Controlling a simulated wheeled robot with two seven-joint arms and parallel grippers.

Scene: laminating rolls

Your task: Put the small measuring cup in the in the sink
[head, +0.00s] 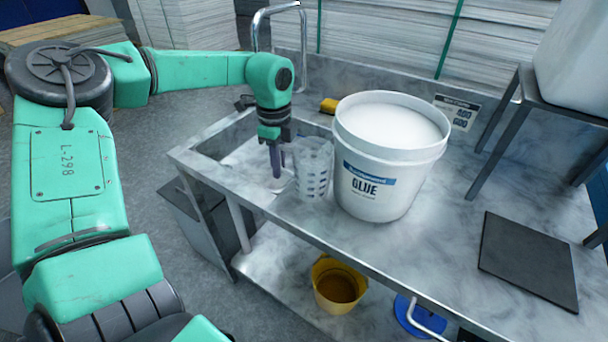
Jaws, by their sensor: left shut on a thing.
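The measuring cup (314,170) is translucent with dark marks on its side. It is upright near the front edge of the metal counter, just left of a large white glue bucket. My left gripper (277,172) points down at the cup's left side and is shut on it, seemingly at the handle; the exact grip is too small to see. I cannot tell whether the cup's base touches the counter. The sink (228,143) is a recessed basin at the counter's left end, partly hidden by my left arm and gripper. My right gripper is not in view.
The glue bucket (385,190) stands close to the cup's right. A tall faucet (304,45) rises behind the sink, near a yellow object (328,105). A dark flat plate (528,258) lies at the right. A yellow bucket (338,284) is on the lower shelf.

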